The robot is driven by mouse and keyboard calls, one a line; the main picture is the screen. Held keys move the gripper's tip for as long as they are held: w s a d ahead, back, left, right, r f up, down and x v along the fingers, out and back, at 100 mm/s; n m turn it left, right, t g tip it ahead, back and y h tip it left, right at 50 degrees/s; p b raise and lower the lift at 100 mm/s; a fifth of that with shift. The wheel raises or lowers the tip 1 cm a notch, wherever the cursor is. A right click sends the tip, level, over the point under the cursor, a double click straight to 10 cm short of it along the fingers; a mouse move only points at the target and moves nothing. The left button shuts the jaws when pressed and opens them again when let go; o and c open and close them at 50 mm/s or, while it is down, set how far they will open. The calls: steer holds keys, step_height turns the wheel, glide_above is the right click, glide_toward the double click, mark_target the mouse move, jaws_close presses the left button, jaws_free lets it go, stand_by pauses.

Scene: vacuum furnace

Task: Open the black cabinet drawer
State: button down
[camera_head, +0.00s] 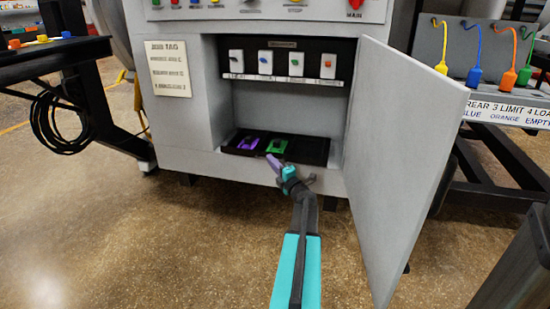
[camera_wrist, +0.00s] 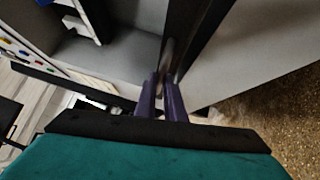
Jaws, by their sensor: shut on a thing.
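The black drawer (camera_head: 315,151) sits low in the open grey cabinet (camera_head: 210,90), with a purple item (camera_head: 248,143) and a green item (camera_head: 276,146) lying in it. In the wrist view a long black strip (camera_wrist: 203,28), which looks like its front, runs up from the fingers. The fingers partly hide the grip point.
The grey cabinet door (camera_head: 405,150) stands swung open on the right, near my arm. A black table (camera_head: 60,48) with looped cables is at left.

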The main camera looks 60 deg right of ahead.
steer(key=s+a, duration=0.3)
steer(key=a, duration=0.6)
steer(key=shift+a, duration=0.4)
steer(key=shift+s, duration=0.1)
steer(key=c, duration=1.8)
jaws_free()
steer(key=shift+c, duration=0.2)
steer(key=p+v, duration=0.8)
steer(key=v, duration=0.5)
steer(key=shift+s+a+p, duration=0.2)
steer(key=shift+s+p, duration=0.15)
